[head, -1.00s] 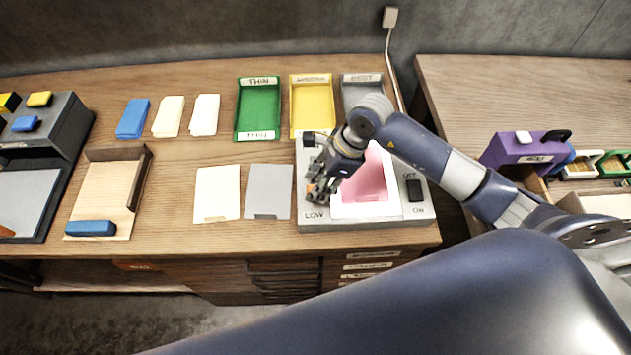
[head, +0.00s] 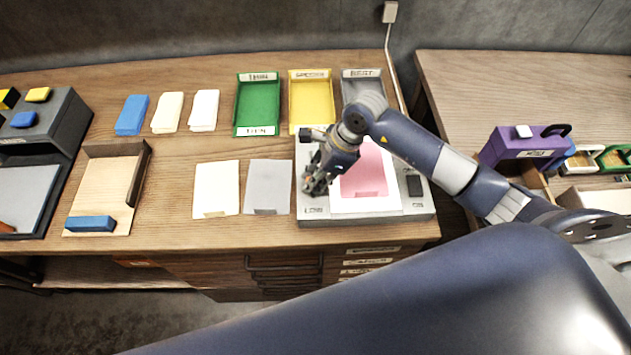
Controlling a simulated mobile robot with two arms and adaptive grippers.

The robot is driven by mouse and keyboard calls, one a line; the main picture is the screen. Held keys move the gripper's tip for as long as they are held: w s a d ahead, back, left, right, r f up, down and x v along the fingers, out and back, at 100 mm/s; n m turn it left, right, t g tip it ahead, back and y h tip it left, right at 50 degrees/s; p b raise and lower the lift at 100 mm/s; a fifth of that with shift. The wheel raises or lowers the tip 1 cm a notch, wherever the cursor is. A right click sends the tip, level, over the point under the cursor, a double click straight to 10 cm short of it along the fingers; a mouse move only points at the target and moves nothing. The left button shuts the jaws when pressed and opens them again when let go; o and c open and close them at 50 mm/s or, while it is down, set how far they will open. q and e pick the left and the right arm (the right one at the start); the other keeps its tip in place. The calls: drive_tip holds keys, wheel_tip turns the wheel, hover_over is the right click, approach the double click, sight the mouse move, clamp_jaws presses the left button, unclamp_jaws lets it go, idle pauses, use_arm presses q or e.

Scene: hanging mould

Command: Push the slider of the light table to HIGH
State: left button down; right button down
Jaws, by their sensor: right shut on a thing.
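The light table (head: 408,207) is a pale grey box at the front right of the wooden desk. A white sheet with a pink sheet (head: 364,175) on it lies on its top. A dark switch (head: 415,186) is at its right side. The LOW label (head: 313,210) is at its front left corner. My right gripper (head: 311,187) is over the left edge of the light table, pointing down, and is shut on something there. The slider is hidden under the gripper, so I cannot see its exact position. My left gripper is not in view.
Green (head: 257,105), yellow (head: 311,100) and grey (head: 361,85) trays stand behind the light table. A cream sheet (head: 216,189) and a grey sheet (head: 268,187) lie to its left. A purple device (head: 522,147) is on the right-hand table.

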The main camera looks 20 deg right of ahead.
drive_tip(key=w+b, duration=0.1)
drive_tip(key=w+d+b, duration=0.1)
drive_tip(key=w, duration=0.1)
drive_tip(key=w+b, duration=0.2)
drive_tip(key=shift+w+d+f, duration=0.25)
drive_tip(key=shift+w+d+r, duration=0.1)
drive_tip(key=shift+w+r, duration=0.1)
drive_tip(key=shift+w, duration=0.15)
drive_tip(key=shift+r, duration=0.15)
drive_tip(key=c, duration=1.4)
unclamp_jaws()
drive_tip(key=shift+w, duration=0.1)
